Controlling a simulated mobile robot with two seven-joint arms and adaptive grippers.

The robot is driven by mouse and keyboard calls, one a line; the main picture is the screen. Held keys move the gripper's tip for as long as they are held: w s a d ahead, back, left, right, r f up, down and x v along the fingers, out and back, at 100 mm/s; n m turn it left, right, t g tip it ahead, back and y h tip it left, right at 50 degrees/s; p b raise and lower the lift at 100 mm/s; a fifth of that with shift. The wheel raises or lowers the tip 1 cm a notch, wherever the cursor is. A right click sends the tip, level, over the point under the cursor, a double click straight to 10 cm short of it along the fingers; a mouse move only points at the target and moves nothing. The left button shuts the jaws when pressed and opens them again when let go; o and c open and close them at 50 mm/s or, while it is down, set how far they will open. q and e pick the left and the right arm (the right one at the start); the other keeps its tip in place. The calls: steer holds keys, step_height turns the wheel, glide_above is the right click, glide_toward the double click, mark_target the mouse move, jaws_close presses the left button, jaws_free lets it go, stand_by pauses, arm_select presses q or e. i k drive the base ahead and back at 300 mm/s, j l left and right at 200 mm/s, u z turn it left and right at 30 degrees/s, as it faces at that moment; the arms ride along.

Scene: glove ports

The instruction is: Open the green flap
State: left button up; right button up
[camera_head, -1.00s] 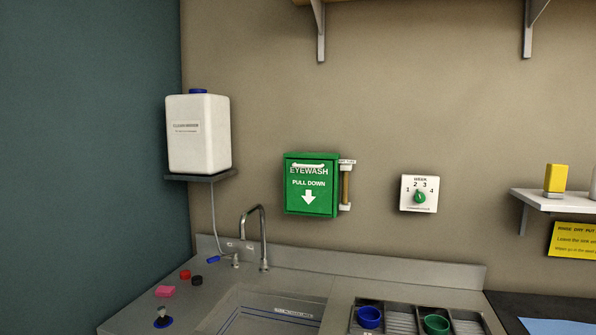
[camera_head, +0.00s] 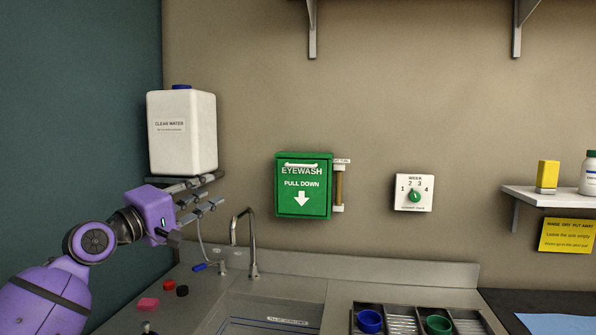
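The green flap (camera_head: 302,207) is the front of the eyewash box on the back wall, marked "EYEWASH PULL DOWN" with a white down arrow. It stands upright and closed. A white handle bar (camera_head: 301,165) runs across its top. My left gripper (camera_head: 219,190) is in the air left of the box, in front of the clean water container, with its fingers pointing right. Its fingers are spread apart with nothing between them, and it is clear of the flap. My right gripper is not in view.
The clean water container (camera_head: 183,134) sits on a small shelf behind my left gripper. A tap (camera_head: 251,245) rises from the sink below. A dial (camera_head: 414,193) is on the wall to the right. A drying rack holds a blue cup (camera_head: 369,322) and a green cup (camera_head: 438,326).

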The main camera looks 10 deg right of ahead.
mark_target(302, 184)
steer(key=i+l, duration=0.75)
steer(key=l, duration=0.2)
